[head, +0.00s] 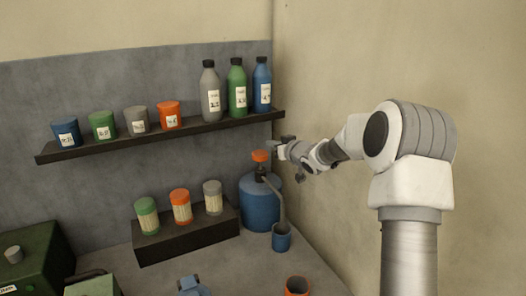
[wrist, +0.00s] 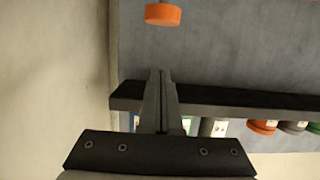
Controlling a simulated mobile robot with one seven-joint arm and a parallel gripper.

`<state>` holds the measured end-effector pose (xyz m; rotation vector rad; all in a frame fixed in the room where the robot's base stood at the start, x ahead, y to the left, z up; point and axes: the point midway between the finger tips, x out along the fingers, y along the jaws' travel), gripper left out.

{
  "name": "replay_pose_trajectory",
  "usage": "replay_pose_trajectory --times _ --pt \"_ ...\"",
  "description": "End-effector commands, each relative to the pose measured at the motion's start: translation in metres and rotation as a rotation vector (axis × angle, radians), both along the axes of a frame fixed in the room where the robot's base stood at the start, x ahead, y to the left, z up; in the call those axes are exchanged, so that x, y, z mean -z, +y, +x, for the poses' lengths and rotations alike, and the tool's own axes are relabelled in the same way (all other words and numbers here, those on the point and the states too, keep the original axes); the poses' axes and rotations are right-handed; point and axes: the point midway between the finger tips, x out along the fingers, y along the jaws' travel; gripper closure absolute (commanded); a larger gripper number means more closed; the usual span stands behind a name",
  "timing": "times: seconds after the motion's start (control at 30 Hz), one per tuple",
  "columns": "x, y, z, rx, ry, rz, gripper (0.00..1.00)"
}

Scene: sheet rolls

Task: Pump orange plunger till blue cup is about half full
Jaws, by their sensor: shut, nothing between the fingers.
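The orange plunger (head: 261,155) stands raised on top of a blue jug (head: 259,205) in the head view. A grey spout runs from the jug's neck down to the blue cup (head: 282,240), which stands upright on the counter in front of the jug. The cup's fill level is too small to make out. My gripper (head: 272,146) is close to the plunger, at its upper right. In the wrist view my gripper (wrist: 162,74) is shut and empty, and the plunger (wrist: 163,15) shows beyond the fingertips, apart from them.
A dark shelf (head: 165,135) with several bottles and tubs hangs above and left of my gripper. A dark stand (head: 188,236) with several lidded jars sits left of the jug. An orange cup (head: 297,287) is at the front. A beige wall (head: 340,85) is close on the right.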

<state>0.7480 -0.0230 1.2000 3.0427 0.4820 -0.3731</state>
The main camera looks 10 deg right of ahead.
Motion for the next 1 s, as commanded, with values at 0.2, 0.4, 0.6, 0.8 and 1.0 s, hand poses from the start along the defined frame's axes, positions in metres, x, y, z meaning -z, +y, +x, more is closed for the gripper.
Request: replay_pose_trajectory --times 0.2,0.4,0.6,0.8,1.0 --pt "0.009 0.012 0.035 0.0 0.002 0.002 1.0" --pt "0.016 0.021 0.062 -0.001 0.001 0.001 1.0" --pt "0.041 0.023 0.07 0.0 0.004 0.001 1.0" --pt "0.056 0.023 0.07 -0.001 0.002 0.0 1.0" --pt "0.059 0.023 0.07 0.0 0.001 -0.001 1.0"
